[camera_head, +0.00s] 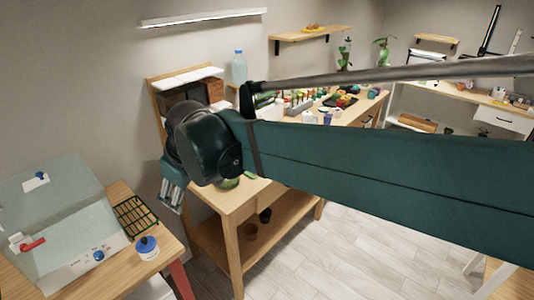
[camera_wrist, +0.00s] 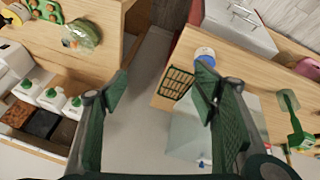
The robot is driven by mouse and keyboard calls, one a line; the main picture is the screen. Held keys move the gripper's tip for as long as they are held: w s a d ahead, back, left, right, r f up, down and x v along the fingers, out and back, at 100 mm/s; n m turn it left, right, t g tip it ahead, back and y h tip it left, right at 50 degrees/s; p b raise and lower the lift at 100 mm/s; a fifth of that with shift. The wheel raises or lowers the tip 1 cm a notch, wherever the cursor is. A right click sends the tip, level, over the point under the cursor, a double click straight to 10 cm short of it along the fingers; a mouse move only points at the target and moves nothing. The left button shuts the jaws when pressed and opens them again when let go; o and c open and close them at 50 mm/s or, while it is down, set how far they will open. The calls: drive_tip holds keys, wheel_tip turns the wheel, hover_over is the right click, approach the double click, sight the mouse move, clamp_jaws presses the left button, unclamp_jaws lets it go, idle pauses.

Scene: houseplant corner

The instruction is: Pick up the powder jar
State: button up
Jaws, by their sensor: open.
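A small white jar with a blue lid (camera_head: 147,248), which looks like the powder jar, stands upright near the right edge of the wooden table at lower left in the head view. In the wrist view the jar (camera_wrist: 204,57) shows above the tip of the right finger, near the table's edge. My gripper (camera_head: 171,207) hangs above and to the right of the jar in the head view, apart from it. In the wrist view my gripper (camera_wrist: 161,93) is open and empty, with dark green finger pads.
A green wire rack (camera_head: 135,217) lies beside the jar. A pale box with its lid raised (camera_head: 60,222) stands left of it. A larger wooden workbench (camera_head: 232,196) with bottles and pots stands to the right. A grey gap lies between the tables.

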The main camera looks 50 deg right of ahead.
drive_tip(key=w+d+n+g+p, duration=0.2)
drive_tip(key=w+d+n, duration=0.1)
drive_tip(key=w+d, duration=0.8)
drive_tip(key=w+d+n+g+p, duration=0.3)
drive_tip(key=w+d, duration=0.5)
drive_tip(key=d, duration=0.7)
drive_tip(key=d+f+n+p, duration=0.1)
drive_tip(key=d+f, duration=0.4)
drive_tip(key=d, duration=0.5)
drive_tip(key=w+d+f+n+p, duration=0.1)
drive_tip(key=d+f+n+p, duration=0.1)
drive_tip(key=d+f, duration=0.4)
drive_tip(key=w+d+f+n+g+p, duration=0.1)
drive_tip(key=d+f+n, duration=0.2)
drive_tip(key=d, duration=1.2)
wheel_tip(320, 180, down, 3)
drive_tip(key=shift+r+n+y, duration=0.1)
drive_tip(key=shift+n+y, duration=0.3)
drive_tip(key=shift+s+d+f, duration=0.15)
drive_tip(key=shift+d+f, duration=0.1)
drive_tip(key=shift+d, duration=0.05)
drive_tip(key=shift+f, duration=1.3)
